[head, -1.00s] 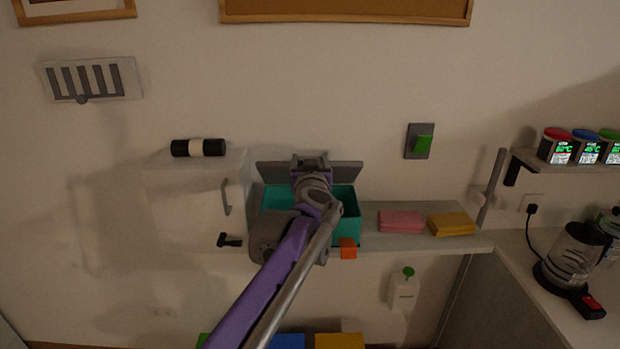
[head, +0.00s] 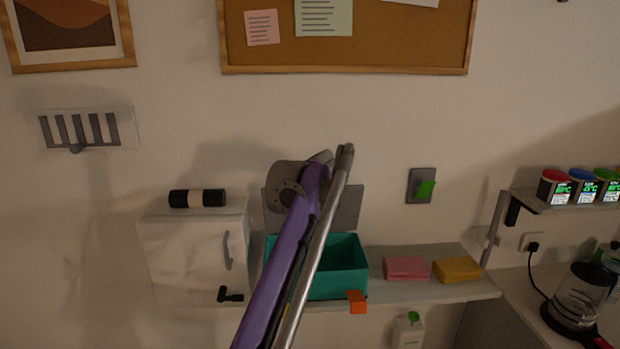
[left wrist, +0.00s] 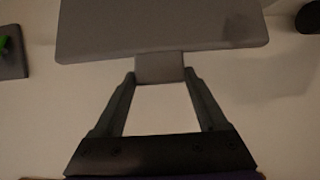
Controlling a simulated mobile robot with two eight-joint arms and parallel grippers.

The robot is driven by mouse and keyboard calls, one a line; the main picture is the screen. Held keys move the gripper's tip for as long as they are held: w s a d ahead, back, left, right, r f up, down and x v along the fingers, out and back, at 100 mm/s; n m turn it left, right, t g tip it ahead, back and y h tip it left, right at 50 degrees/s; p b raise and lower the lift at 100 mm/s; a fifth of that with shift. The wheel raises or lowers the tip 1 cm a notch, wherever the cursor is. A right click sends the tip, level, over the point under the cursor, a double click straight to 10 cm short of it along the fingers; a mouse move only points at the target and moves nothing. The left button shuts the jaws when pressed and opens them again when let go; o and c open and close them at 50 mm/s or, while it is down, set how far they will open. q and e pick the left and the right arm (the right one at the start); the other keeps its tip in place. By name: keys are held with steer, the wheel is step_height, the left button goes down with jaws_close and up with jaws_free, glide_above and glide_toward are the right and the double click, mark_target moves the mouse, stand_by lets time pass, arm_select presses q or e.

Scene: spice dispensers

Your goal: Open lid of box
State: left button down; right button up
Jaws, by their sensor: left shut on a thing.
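The teal box (head: 345,262) stands on the shelf with its top open and its inside partly visible. Its grey lid (head: 348,208) stands raised at the back of the box, near the wall. An orange piece (head: 357,302) sits at the box's front. In the left wrist view the lid (left wrist: 160,28) spans the top, and its small tab (left wrist: 160,68) lies between the fingertips of my left gripper (left wrist: 160,78), which is shut on it. In the head view my purple arm hides this gripper and part of the lid and box. My right gripper is not in view.
A white cabinet (head: 185,252) with a handle stands left of the box, a black-and-white roll (head: 198,198) on top. Pink (head: 407,268) and yellow (head: 458,269) blocks lie right on the shelf (head: 430,295). A green switch (head: 422,187) is on the wall.

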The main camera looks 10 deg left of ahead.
arm_select(q)
steer(key=shift+w+r, duration=0.1)
steer(key=shift+r, duration=0.05)
stand_by(0.3)
jaws_free()
steer(key=b+v, duration=0.1)
steer(key=v, duration=1)
